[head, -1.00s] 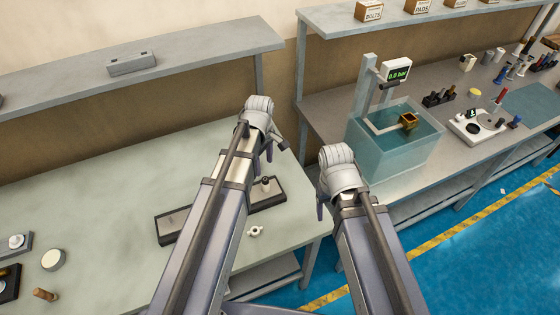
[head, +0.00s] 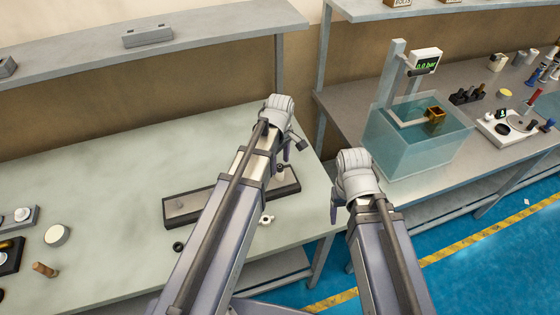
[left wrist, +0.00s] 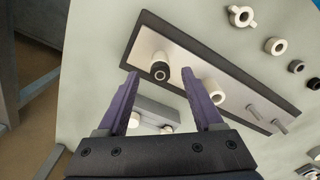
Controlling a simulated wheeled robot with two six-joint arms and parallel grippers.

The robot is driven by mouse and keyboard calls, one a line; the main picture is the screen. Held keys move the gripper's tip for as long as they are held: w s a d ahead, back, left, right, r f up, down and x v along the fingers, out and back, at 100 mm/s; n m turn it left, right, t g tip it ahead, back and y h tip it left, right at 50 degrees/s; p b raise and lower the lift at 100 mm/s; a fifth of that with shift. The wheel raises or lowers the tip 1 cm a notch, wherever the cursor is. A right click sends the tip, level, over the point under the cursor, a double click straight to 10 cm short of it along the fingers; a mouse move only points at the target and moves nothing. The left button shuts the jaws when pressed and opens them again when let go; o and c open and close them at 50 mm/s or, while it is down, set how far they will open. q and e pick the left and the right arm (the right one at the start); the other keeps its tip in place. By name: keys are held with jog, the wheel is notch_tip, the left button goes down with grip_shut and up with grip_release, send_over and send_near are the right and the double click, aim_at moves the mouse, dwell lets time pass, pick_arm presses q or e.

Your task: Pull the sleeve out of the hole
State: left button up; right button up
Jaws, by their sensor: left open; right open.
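A dark-rimmed board with a pale face (left wrist: 232,92) holds several upright parts in the left wrist view. I cannot tell for sure which is the sleeve, and the hole is not clearly seen. My left gripper (left wrist: 160,76) is open and empty, its purple fingers spread either side of the black-ended cylinder in the picture, apparently short of it. In the head view the board (head: 185,206) is partly hidden by my left arm. My right gripper (head: 334,212) is open, off the table's right side.
Loose rings, including a white winged one (head: 266,219) and a black one (head: 178,247), lie in front of the board. A white disc (head: 57,236) and wooden peg (head: 44,270) lie left. A water tank (head: 415,140) stands on the right bench.

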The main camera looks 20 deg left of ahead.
aim_at(280, 166)
pick_arm(q)
jog(key=shift+f, duration=0.6)
pick_arm(e)
jog(key=shift+f, duration=0.6)
pick_arm(q)
grip_shut()
jog(key=shift+r+p, duration=0.5)
jog(key=shift+r, duration=0.25)
pick_arm(e)
jog(key=shift+r, duration=0.7)
dwell(0.4)
pick_arm(q)
jog(key=shift+r+p, duration=2.25)
pick_arm(e)
jog(key=shift+r, duration=2.25)
